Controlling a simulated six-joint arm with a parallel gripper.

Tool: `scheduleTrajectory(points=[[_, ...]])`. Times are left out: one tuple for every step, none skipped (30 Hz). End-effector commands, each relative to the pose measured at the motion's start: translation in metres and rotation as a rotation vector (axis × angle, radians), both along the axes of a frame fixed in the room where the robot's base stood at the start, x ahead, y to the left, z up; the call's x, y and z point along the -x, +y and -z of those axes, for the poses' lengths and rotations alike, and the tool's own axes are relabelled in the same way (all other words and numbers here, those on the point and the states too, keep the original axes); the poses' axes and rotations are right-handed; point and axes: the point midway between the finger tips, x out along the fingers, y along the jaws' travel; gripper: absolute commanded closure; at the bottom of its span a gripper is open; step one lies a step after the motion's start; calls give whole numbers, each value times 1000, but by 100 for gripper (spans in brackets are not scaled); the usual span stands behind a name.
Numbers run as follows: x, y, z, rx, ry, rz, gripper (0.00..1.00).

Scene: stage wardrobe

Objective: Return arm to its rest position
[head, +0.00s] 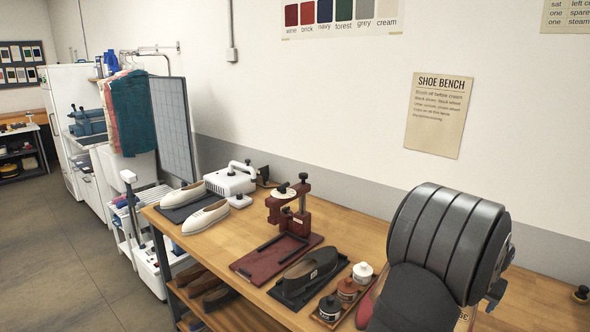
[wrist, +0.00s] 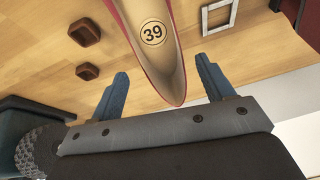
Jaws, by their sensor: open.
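My gripper (wrist: 160,85) shows in the wrist view with its two blue fingers spread apart. A red shoe (wrist: 180,55) with a tan surface and a round "39" mark reaches down from the top edge, its tip between the fingers in the picture. I see a gap on both sides of it; whether it touches anything is unclear. In the head view, a sliver of red (head: 367,308) shows beside my grey arm (head: 445,240), which fills the right side and hides part of the bench (head: 235,240). The gripper's fingers are not visible there.
In the head view, a dark shoe (head: 310,268), several bottles in a tray (head: 332,312), a red press (head: 290,208), a white machine (head: 232,180) and pale shoes (head: 205,217) stand on the bench.

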Motion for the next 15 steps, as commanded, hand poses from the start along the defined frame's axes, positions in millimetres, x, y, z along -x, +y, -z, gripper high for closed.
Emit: scheduleTrajectory(points=[[-3, -2, 10, -2, 2, 0, 26], [-5, -3, 15, -2, 2, 0, 26], [-7, -5, 21, -1, 1, 0, 26], [-8, -6, 25, -1, 1, 0, 26], [-10, -7, 29, -1, 1, 0, 26], [-11, -8, 34, -1, 2, -1, 26], [-13, -9, 37, -1, 2, -1, 26], [-14, -10, 40, -1, 1, 0, 26], [-15, -11, 44, -1, 1, 0, 26], [-16, -11, 46, 0, 0, 0, 26], [-16, -12, 47, 0, 0, -1, 26], [-17, -12, 49, 0, 0, 0, 26], [-17, -13, 51, 0, 0, -1, 26], [-18, -13, 52, 0, 0, 0, 26], [-18, -13, 52, 0, 0, 0, 26]])
